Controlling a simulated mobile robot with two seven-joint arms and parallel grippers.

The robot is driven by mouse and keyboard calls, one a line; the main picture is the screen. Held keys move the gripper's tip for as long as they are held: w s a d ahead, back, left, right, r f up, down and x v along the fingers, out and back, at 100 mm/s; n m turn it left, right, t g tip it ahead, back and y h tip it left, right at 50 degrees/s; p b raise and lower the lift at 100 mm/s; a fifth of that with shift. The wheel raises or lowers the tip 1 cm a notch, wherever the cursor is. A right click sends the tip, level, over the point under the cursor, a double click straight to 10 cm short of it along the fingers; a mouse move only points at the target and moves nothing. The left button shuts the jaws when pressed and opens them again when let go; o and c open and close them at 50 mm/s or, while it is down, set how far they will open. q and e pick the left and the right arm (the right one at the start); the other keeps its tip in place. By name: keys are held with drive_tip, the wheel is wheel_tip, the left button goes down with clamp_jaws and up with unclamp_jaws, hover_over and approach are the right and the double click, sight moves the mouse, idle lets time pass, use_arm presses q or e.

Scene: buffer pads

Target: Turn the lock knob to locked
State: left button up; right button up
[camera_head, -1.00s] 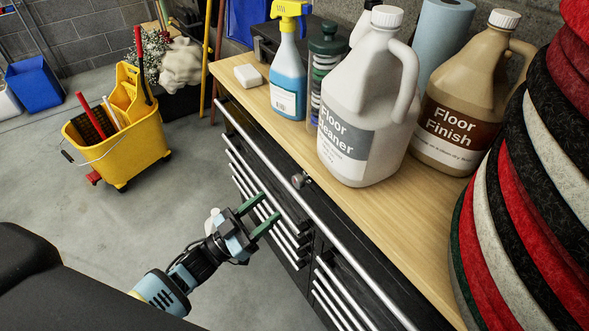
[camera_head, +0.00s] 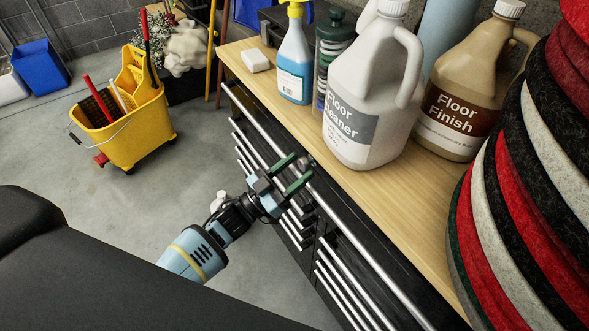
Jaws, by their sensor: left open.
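The lock knob (camera_head: 303,163) is a small round metal knob on the upper front of the black tool cabinet (camera_head: 352,238), just under the wooden top. My left gripper (camera_head: 298,171) has green fingers and is open at the knob. One finger lies to the upper left of the knob and the other to its lower right. I cannot tell whether either finger touches it, and the knob's turned position is too small to read. My right gripper is not in view.
On the wooden top (camera_head: 418,218) stand a spray bottle (camera_head: 293,65), a Floor Cleaner jug (camera_head: 365,95), a Floor Finish jug (camera_head: 455,100) and stacked round pads (camera_head: 520,190). A metal rail (camera_head: 335,213) runs along the cabinet front. A yellow mop bucket (camera_head: 135,135) stands on open floor at left.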

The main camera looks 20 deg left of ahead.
use_arm(q)
drive_tip(key=shift+c, duration=0.4)
drive_tip(key=c, duration=0.9)
drive_tip(key=shift+o, duration=0.2)
